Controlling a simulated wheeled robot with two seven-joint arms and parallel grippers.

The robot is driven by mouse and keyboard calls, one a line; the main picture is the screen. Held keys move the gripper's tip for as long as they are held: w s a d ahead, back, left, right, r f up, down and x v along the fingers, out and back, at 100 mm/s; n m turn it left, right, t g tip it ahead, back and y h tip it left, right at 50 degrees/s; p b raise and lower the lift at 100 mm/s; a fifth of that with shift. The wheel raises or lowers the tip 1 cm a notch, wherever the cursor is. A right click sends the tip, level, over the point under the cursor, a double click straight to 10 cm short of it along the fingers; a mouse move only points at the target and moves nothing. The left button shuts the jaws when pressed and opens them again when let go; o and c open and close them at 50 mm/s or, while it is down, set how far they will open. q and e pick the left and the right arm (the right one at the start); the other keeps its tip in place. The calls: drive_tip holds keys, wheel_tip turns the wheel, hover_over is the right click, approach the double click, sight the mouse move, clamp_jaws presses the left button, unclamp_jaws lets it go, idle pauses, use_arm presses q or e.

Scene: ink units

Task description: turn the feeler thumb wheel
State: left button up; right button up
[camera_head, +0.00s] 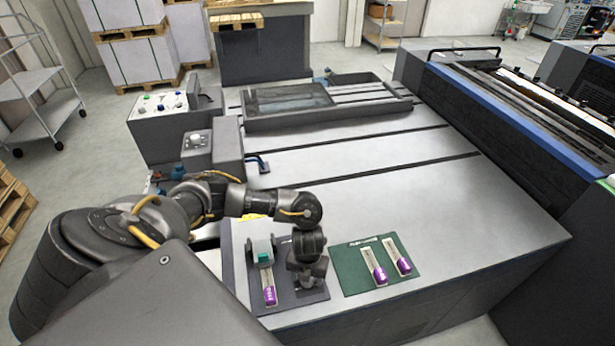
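My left arm comes in from the left, and its gripper (307,280) points down over the right part of a dark grey plate (285,300) at the front of the machine table. The fingers look dark and close together, and I cannot tell whether they are open or shut. Left of the gripper, on the same plate, stands a small grey unit with a green part (263,250). A white and purple piece (269,288) lies in front of it. I cannot pick out the feeler thumb wheel for certain; the gripper may hide it. My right gripper is not in view.
A green mat (350,275) with two white and purple pieces (374,267) (397,256) lies right of the gripper. A grey control box (212,150) stands behind the arm. The grey table top (400,190) is largely clear. A large press (520,100) stands at the right.

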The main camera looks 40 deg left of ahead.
use_arm(q)
wheel_tip(320, 180, up, 11)
drive_tip(key=p, duration=0.2)
drive_tip(key=shift+f, duration=0.15)
idle(1.0)
